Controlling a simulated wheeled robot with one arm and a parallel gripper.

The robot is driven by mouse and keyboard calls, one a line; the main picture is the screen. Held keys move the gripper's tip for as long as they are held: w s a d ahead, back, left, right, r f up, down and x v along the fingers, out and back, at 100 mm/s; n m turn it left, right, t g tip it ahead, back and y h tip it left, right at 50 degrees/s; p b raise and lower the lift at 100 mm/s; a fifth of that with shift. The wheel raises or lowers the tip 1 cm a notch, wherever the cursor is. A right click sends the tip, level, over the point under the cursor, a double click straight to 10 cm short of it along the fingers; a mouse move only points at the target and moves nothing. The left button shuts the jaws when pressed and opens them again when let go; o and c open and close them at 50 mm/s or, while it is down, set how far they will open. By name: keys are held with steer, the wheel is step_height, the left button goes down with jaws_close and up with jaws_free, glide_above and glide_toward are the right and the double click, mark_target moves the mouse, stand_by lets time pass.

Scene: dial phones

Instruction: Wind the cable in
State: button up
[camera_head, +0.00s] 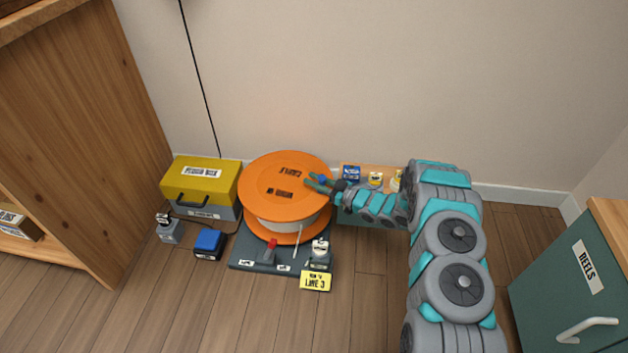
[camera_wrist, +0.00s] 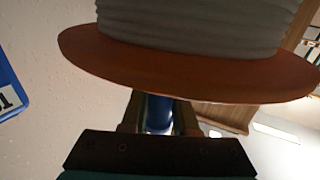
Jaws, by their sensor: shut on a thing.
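The cable reel has an orange flange (camera_head: 285,188) with dark lettering and pale cable (camera_head: 283,227) wound below it. It stands on a dark grey base (camera_head: 245,252). A short pale cable end (camera_head: 297,241) hangs below the reel. My gripper (camera_head: 314,182) is at the right edge of the top flange. It is shut on a blue handle (camera_wrist: 158,114), seen between the fingers in the wrist view, with the orange flange (camera_wrist: 190,75) and wound cable (camera_wrist: 195,20) close beyond. How the handle joins the reel is hidden.
A yellow-lidded box (camera_head: 202,180) stands left of the reel, with a blue-topped block (camera_head: 209,242) and a grey block (camera_head: 168,230) before it. Small containers (camera_head: 375,180) stand right, behind my arm. A teal cabinet (camera_head: 575,270) is far right.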

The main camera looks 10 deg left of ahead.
jaws_close()
steer(key=shift+w, duration=0.15)
stand_by(0.8)
steer(key=shift+w, duration=0.5)
steer(key=o, duration=0.7)
jaws_free()
